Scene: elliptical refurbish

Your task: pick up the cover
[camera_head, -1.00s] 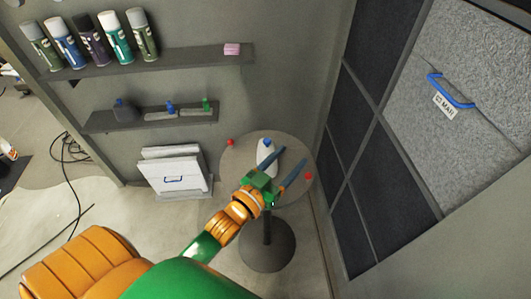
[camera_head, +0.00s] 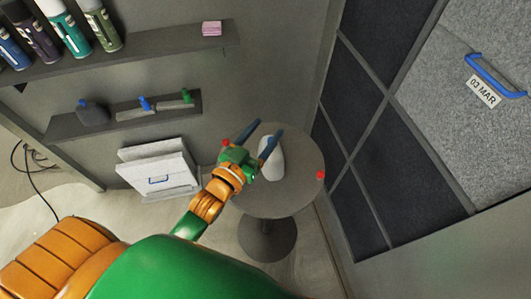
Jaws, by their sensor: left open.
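Two small red pieces lie on the round grey table (camera_head: 290,195), one at its left edge (camera_head: 226,142) and one at its right edge (camera_head: 320,175). They look like caps or covers, but they are too small to tell. A white bottle (camera_head: 272,165) stands on the table, and my gripper partly hides it. My left gripper (camera_head: 268,128) is open, its two dark blue fingers apart and pointing up and right in the picture. It is over the table's left part, close beside the left red piece. I see nothing between its fingers. My right gripper is not in view.
A wall shelf holds several spray cans (camera_head: 65,28) and a pink block (camera_head: 212,29). A white box (camera_head: 158,168) stands on the floor at left. Dark wall panels and a grey drawer front with a blue handle (camera_head: 496,76) are at right.

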